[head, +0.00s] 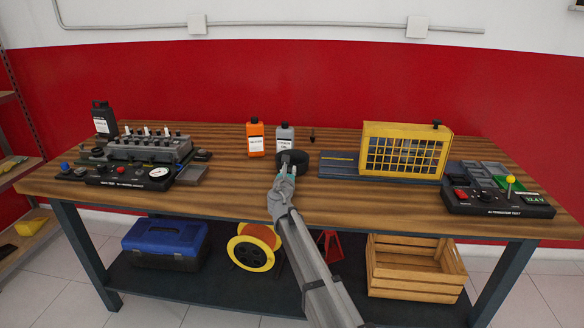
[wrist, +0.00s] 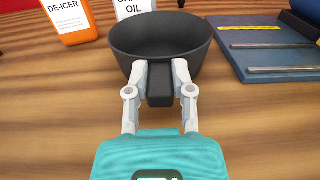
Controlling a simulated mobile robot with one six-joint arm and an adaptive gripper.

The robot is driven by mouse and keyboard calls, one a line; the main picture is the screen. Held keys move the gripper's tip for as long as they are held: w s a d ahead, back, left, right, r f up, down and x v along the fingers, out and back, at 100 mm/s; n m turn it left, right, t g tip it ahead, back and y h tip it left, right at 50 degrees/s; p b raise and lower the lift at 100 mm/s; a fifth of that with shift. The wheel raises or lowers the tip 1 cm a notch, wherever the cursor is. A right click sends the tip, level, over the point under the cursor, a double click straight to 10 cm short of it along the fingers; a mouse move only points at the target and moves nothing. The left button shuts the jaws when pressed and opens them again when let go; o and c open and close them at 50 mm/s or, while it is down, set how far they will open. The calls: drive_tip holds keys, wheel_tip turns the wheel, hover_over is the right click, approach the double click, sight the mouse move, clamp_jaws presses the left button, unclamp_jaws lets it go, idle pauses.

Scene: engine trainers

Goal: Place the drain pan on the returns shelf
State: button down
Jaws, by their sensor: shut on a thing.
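The drain pan (wrist: 160,45) is a round black pan with a short, thick handle (wrist: 160,85). In the wrist view my gripper (wrist: 160,75) is shut on the handle, one pale finger on each side. In the head view the drain pan (head: 292,156) is at the middle of the wooden bench (head: 225,195), just beyond my gripper (head: 286,170). I cannot tell whether the pan touches the bench top. No shelf is labelled as the returns shelf; part of a shelf unit (head: 22,172) shows at the far left.
An orange de-icer bottle (head: 255,138) and a grey oil bottle (head: 284,138) stand close behind the pan. A blue-grey plate (head: 338,165) and a yellow cage (head: 404,150) are to the right. An engine trainer (head: 150,150) stands left. Bare bench lies in front.

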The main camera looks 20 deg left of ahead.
drive_tip(key=shift+r, duration=0.15)
wheel_tip(320, 180, up, 3)
drive_tip(key=p, duration=0.3)
drive_tip(key=s+d+r+p, duration=0.5)
drive_tip(key=s+r+p, duration=0.4)
drive_tip(key=s, duration=0.4)
drive_tip(key=shift+d+r+p, duration=0.2)
drive_tip(key=shift+r+p, duration=0.2)
drive_tip(key=shift+p, duration=0.1)
idle(0.4)
wheel_tip(320, 180, up, 8)
drive_tip(key=p, duration=0.7)
drive_tip(key=shift+f, duration=0.25)
